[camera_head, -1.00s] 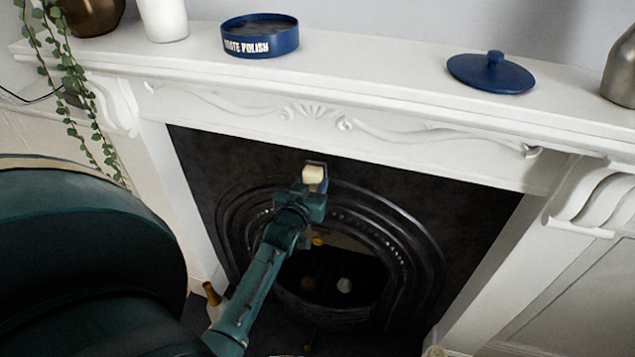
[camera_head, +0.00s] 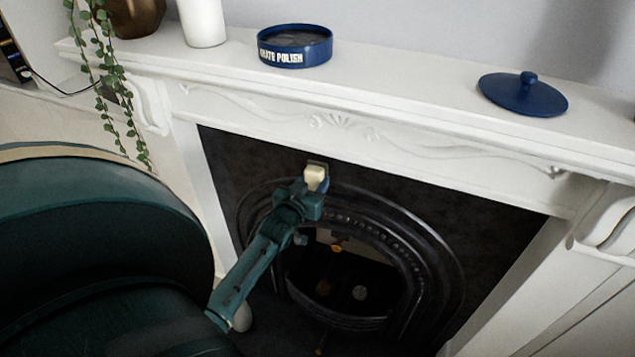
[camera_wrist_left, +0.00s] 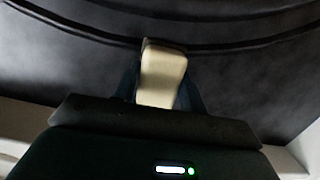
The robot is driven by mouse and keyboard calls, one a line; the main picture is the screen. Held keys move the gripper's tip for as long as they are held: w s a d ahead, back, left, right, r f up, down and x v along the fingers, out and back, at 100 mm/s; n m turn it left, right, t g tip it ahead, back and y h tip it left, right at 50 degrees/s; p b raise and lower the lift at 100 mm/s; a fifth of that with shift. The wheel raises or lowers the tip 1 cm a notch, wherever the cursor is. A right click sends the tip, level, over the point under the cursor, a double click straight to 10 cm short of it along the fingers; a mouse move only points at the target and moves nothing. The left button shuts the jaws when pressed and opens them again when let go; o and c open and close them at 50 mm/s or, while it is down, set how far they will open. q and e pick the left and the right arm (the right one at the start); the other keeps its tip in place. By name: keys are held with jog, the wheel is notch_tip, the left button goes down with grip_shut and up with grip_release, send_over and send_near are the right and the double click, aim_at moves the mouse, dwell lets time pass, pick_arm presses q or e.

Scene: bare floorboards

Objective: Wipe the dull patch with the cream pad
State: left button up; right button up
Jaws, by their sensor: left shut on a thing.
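The cream pad (camera_head: 315,178) is a small pale block in my left gripper (camera_head: 312,192). The left gripper is shut on it and holds it at the black fireplace panel (camera_head: 480,220), just above the cast-iron arch. In the left wrist view the pad (camera_wrist_left: 162,75) stands up between the dark fingers, its far end close to the black surface; I cannot tell whether it touches. The black panel (camera_wrist_left: 70,75) looks cloudy and greyish there, but I cannot make out the edges of a dull patch. My right gripper is not in view.
The white mantel shelf (camera_head: 420,85) runs above, holding an open blue polish tin (camera_head: 294,47), its blue lid (camera_head: 522,94), a white candle (camera_head: 203,22) and a brass pot (camera_head: 130,15). A trailing plant (camera_head: 108,80) hangs at the left. The iron arch (camera_head: 420,240) protrudes below.

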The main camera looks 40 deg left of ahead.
pick_arm(q)
jog(key=shift+s, duration=0.1)
jog(key=shift+s+d+r+p, duration=0.1)
jog(key=shift+s+d+p, duration=0.05)
jog(key=shift+s+p, duration=0.15)
jog(key=p+v, duration=0.1)
jog(key=v, duration=0.1)
jog(key=p+v, duration=0.1)
jog(key=v, duration=0.1)
jog(key=shift+f+p, duration=0.25)
jog(key=shift+p, duration=0.05)
jog(key=shift+s+d+f, duration=0.1)
jog(key=shift+s+d, duration=0.05)
jog(key=shift+s, duration=0.4)
jog(key=shift+f+p+v, duration=0.1)
jog(key=shift+p+v, duration=0.2)
jog(key=shift+v, duration=0.45)
jog(key=shift+f+p+v, duration=0.15)
jog(key=shift+p+v, duration=0.15)
jog(key=shift+v, duration=0.4)
